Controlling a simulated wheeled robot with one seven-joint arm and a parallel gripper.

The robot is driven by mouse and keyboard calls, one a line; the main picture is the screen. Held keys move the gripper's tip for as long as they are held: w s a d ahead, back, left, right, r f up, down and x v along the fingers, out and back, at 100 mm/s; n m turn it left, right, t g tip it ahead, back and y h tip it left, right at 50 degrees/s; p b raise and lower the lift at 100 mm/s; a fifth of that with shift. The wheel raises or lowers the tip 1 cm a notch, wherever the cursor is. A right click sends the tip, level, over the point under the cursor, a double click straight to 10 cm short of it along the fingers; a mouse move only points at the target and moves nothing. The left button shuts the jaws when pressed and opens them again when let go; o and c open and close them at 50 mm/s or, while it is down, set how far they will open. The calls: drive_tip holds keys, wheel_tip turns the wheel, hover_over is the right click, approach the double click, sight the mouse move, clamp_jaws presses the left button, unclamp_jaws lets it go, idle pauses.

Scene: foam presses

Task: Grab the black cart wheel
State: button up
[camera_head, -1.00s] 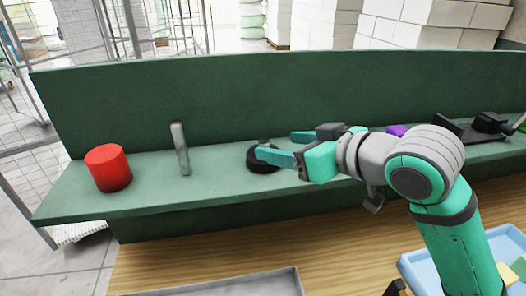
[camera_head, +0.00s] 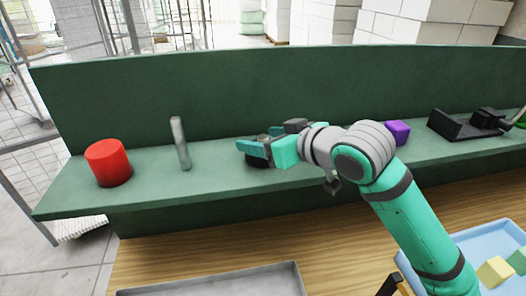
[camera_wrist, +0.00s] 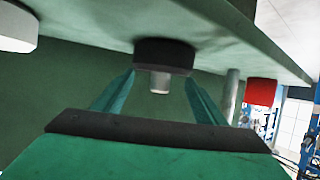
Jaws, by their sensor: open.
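The black cart wheel (camera_head: 254,163) sits on the green shelf (camera_head: 215,172), mostly hidden behind my gripper in the head view. In the wrist view, the wheel (camera_wrist: 165,54) is a dark disc with a grey hub stub (camera_wrist: 160,83). My gripper (camera_head: 254,142) reaches in from the right with its fingers around the wheel's place. In the wrist view, the gripper (camera_wrist: 160,76) is open, one finger to each side of the wheel, with the fingertips close to its edge. I cannot tell whether they touch it.
A grey upright bar (camera_head: 180,143) and a red cylinder (camera_head: 109,163) stand to the left on the shelf. A purple block (camera_head: 397,133) and a black fixture (camera_head: 452,125) are to the right. A green back panel (camera_head: 200,95) rises behind. Shelf space between wheel and bar is clear.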

drive_tip(key=shift+f, duration=0.1)
clamp_jaws()
